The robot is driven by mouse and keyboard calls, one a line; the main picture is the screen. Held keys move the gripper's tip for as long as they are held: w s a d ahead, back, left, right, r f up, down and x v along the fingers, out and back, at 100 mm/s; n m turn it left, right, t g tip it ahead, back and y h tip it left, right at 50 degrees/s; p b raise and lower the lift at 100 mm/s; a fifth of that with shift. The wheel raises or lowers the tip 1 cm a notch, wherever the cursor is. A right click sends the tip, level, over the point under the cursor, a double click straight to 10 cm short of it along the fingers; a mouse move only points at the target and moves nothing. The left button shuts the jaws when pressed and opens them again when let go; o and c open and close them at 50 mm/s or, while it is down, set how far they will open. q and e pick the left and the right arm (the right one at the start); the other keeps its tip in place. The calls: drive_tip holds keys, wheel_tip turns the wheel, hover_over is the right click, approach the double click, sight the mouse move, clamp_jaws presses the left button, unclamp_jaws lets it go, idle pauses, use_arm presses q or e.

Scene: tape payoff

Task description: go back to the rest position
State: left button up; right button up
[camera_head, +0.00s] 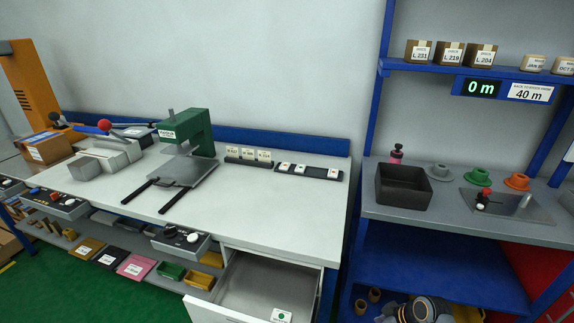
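A blue-framed station at right holds a black bin (403,187), a green cup-like piece (478,177), an orange one (517,181) and a display reading 0 m (481,88). Small cartons (449,53) line its upper shelf. A grey lever device (107,155) stands at left.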

drive_tip(key=s+d+f+m+g+h+p, duration=0.1)
drive_tip(key=s+d+f+m+h, duration=0.15)
drive_tip(key=s+f, duration=0.6)
drive_tip(key=s+d+f+m+h+p, duration=0.1)
drive_tip(key=s+d+f+m+p, duration=0.25)
drive_tip(key=f, duration=0.75)
drive_tip(key=s+a+f, duration=0.1)
drive_tip(key=s+f, duration=0.3)
drive_tip(key=s, duration=0.8)
drive_tip(key=s+a+f+m+g+h, duration=0.1)
drive_tip(key=s+f, duration=0.3)
drive_tip(key=s, duration=0.7)
drive_tip(key=shift+s+a+f, duration=0.2)
drive_tip(key=shift+s+a, duration=0.15)
drive_tip(key=shift+a, duration=0.3)
drive_tip(key=shift+h, duration=0.25)
